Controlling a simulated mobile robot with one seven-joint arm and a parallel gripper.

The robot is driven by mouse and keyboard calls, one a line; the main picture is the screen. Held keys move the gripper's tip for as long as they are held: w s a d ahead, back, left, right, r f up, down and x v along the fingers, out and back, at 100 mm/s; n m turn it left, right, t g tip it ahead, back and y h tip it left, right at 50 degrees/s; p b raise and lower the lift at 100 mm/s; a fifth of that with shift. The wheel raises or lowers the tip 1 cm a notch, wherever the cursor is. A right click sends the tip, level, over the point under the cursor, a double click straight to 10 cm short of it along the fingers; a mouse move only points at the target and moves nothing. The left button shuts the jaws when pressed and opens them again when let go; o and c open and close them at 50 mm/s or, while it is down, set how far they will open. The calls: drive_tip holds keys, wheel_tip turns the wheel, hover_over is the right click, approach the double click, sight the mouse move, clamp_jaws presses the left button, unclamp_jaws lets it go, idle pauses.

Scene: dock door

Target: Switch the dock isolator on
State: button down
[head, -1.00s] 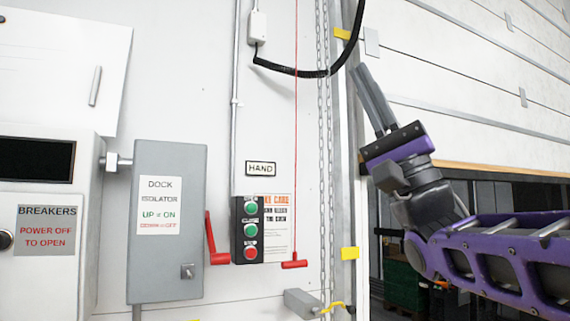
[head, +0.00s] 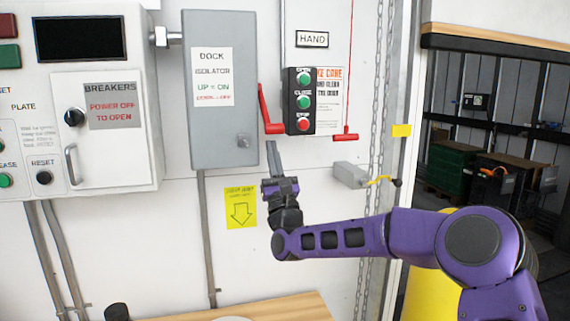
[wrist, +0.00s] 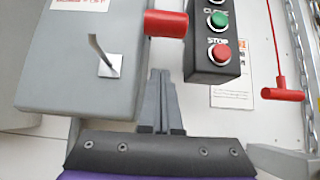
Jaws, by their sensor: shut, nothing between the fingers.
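The dock isolator is a grey wall box (head: 218,120); its label reads "UP = ON" in green and a smaller red line below. A red lever (head: 266,108) sits at its right side, with its grip at the lower end pointing right, so it hangs down. In the wrist view the red grip (wrist: 166,23) shows just beyond the fingers. My gripper (head: 271,144) is shut and empty, its fingers pointing up just below the grip. In the wrist view its closed fingertips (wrist: 159,72) appear below the grip, apparently with a small gap.
A black push-button station (head: 298,102) is close right of the lever. A red pull handle (head: 345,136) hangs on a cord further right, above a grey bracket (head: 350,175). A breaker cabinet (head: 105,140) stands left.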

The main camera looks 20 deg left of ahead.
drive_tip(key=r, duration=0.1)
drive_tip(key=s+r, duration=0.1)
drive_tip(key=d, duration=0.1)
drive_tip(key=shift+s+r+p, duration=0.25)
drive_tip(key=shift+r+p, duration=0.05)
drive_tip(key=shift+r, duration=0.1)
drive_tip(key=shift+s+r, duration=0.1)
drive_tip(key=shift+r, duration=0.05)
idle(0.3)
drive_tip(key=shift+s+d+r+h, duration=0.15)
drive_tip(key=shift+h, duration=0.25)
